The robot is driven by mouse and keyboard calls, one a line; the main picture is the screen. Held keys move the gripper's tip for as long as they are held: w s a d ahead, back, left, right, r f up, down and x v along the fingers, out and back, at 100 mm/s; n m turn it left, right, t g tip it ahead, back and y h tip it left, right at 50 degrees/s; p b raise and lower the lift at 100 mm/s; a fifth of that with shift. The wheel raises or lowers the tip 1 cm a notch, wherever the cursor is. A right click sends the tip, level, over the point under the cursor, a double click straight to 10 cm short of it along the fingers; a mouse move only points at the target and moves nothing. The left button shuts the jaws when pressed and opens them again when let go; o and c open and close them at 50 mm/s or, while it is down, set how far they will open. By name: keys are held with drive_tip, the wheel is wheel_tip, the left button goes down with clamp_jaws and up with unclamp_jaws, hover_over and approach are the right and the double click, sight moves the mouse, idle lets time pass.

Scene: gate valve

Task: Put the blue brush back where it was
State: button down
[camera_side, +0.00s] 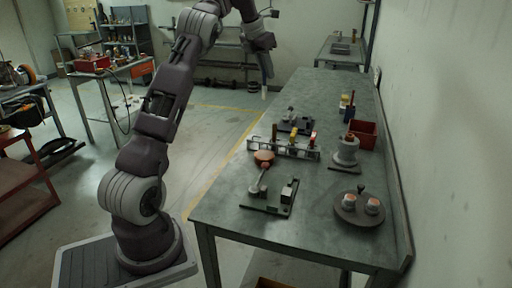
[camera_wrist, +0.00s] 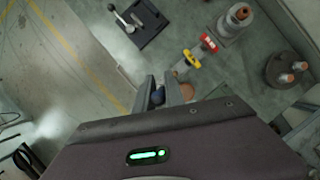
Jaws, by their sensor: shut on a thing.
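My gripper (camera_side: 264,72) is raised above the far-left part of the grey workbench (camera_side: 330,185), and clear of it. In the wrist view its two fingers (camera_wrist: 159,80) are closed around a dark blue handle (camera_wrist: 157,97), which I take as the blue brush. In the side view a pale tip (camera_side: 264,92) hangs straight down below the gripper. A metal rack (camera_side: 285,150) stands on the bench, lower and nearer the side camera. It holds a yellow-handled tool (camera_wrist: 192,57) and a red-handled one (camera_wrist: 209,42). The fingers hide part of the rack in the wrist view.
A grey valve body (camera_side: 346,152), a red bin (camera_side: 362,132) and a round tray (camera_side: 350,214) with two orange-topped parts stand to the right. Lever fixtures (camera_side: 268,203) (camera_side: 296,123) lie before and behind the rack.

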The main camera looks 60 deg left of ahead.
wheel_tip(320, 180, down, 19)
drive_tip(key=s+a, duration=0.1)
drive_tip(key=a, duration=0.1)
drive_tip(key=shift+s+a+n, duration=0.3)
drive_tip(key=shift+s, duration=0.1)
drive_tip(key=shift+f, duration=0.2)
drive_tip(key=c, duration=1.4)
unclamp_jaws()
